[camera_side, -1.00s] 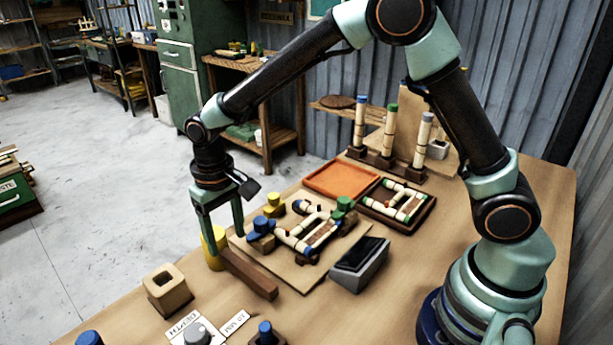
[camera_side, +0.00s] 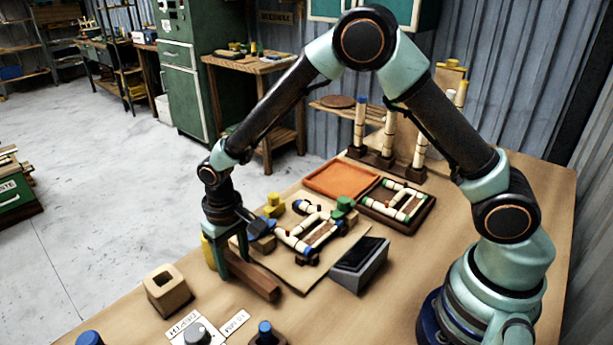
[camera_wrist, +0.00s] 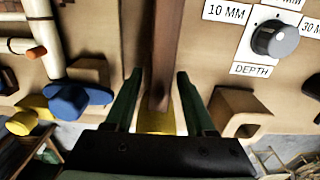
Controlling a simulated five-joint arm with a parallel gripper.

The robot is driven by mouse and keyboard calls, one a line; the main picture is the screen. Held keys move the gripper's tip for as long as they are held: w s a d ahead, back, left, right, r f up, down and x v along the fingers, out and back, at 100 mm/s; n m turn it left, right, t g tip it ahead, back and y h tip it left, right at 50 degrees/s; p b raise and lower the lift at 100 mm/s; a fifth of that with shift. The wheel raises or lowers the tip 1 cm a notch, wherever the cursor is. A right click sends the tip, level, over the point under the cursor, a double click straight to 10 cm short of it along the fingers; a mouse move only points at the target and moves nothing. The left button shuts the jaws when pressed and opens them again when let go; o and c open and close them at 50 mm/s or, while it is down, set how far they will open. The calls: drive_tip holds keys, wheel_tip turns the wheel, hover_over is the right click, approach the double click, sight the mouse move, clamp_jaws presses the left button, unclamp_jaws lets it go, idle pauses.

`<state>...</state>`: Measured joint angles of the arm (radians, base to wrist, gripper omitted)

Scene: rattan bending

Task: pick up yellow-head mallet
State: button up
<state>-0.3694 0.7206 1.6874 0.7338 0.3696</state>
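The mallet lies on the table's left part. Its brown handle (camera_side: 258,281) points toward the front right and its yellow head (camera_side: 208,252) is partly hidden behind my gripper. My gripper (camera_side: 233,262) points down over the mallet near its head. In the wrist view, the open fingers of my gripper (camera_wrist: 160,75) stand on either side of the brown handle (camera_wrist: 165,45), with a gap at the left finger and little gap at the right. The yellow head (camera_wrist: 157,121) shows between the fingers, close to the palm.
A wooden block with a square hole (camera_side: 167,289) stands left of the mallet. A grey depth knob (camera_side: 197,334) is in front. A blue-capped clamp (camera_wrist: 78,101) and the bending board (camera_side: 291,272) are close by. A grey box with a dark screen (camera_side: 360,264) stands right.

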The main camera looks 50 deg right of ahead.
clamp_jaws()
drive_tip(key=shift+r, duration=0.1)
